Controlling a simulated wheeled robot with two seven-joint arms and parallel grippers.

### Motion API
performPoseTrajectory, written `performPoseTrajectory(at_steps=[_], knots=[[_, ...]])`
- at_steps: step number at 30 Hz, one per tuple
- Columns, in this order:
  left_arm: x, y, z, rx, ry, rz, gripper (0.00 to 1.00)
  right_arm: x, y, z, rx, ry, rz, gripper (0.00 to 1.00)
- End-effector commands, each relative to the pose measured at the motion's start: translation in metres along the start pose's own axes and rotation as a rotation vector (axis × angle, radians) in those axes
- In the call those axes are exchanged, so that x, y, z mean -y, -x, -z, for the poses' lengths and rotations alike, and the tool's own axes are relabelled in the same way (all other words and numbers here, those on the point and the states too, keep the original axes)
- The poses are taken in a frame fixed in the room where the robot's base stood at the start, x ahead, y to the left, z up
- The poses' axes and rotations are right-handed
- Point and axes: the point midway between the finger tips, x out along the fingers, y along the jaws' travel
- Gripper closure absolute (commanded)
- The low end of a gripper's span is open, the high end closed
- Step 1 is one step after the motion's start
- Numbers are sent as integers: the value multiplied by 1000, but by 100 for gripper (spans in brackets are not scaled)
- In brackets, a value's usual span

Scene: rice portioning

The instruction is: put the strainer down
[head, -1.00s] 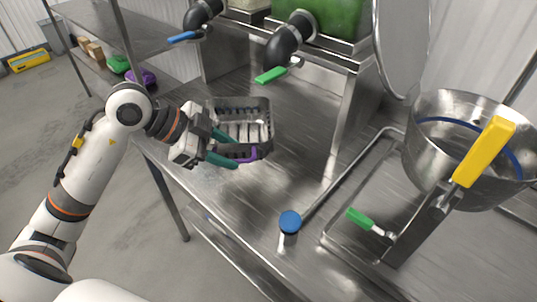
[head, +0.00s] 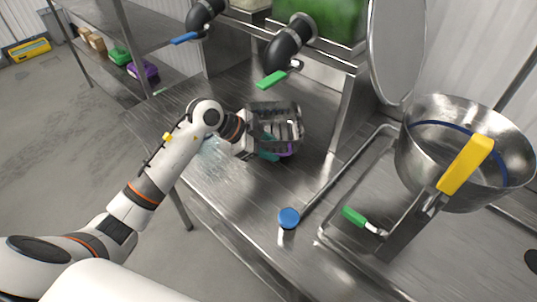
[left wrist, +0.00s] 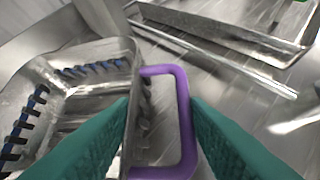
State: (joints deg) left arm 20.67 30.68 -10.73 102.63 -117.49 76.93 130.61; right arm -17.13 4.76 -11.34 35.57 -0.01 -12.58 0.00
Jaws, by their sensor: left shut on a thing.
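The strainer (head: 280,112) is a metal basket with slotted walls and a purple loop handle (head: 287,151). It is over the steel counter, below the green-handled spout; I cannot tell whether its base touches the counter. My left gripper (head: 270,153), with teal fingers, is shut on the strainer by its handle side. In the left wrist view, the strainer (left wrist: 84,58) fills the left, and the purple handle (left wrist: 184,100) shows between the teal fingers (left wrist: 162,118). The fingers hide part of the basket and handle. My right gripper is out of view.
The steel counter (head: 225,95) is clear around the strainer. A large steel bowl (head: 415,150) with a yellow handle (head: 466,164) stands at the right. A blue knob (head: 289,217) and a green lever (head: 354,216) are in front. Spouts with blue (head: 185,38) and green (head: 271,79) handles overhang the back.

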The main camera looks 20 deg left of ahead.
Motion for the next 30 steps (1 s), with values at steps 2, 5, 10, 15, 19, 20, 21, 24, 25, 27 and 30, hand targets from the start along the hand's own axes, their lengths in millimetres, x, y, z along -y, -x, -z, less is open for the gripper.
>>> performPoseTrajectory(at_steps=[2, 5, 10, 15, 19, 20, 21, 24, 25, 27, 30], knots=[[0, -2, 2, 3, -1, -2, 98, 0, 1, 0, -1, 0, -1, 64], [2, -7, 7, 3, -1, -2, 98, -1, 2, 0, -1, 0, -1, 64], [6, -23, 23, 1, 2, -1, 98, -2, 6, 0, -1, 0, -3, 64], [7, -28, 28, 3, -3, -4, 98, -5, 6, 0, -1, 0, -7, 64], [7, -28, 28, 3, -2, -3, 98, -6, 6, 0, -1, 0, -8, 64], [8, -28, 28, 3, -2, -3, 98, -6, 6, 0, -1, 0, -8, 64], [8, -29, 29, 2, -2, -3, 98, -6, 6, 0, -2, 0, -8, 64], [8, -30, 30, 1, 0, -1, 48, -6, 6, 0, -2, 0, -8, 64], [8, -30, 30, 1, 0, -1, 43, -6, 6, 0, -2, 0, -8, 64], [8, -30, 30, 1, 0, -1, 38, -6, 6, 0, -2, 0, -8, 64], [8, -30, 30, 1, 0, -1, 38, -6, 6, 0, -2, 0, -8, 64]])
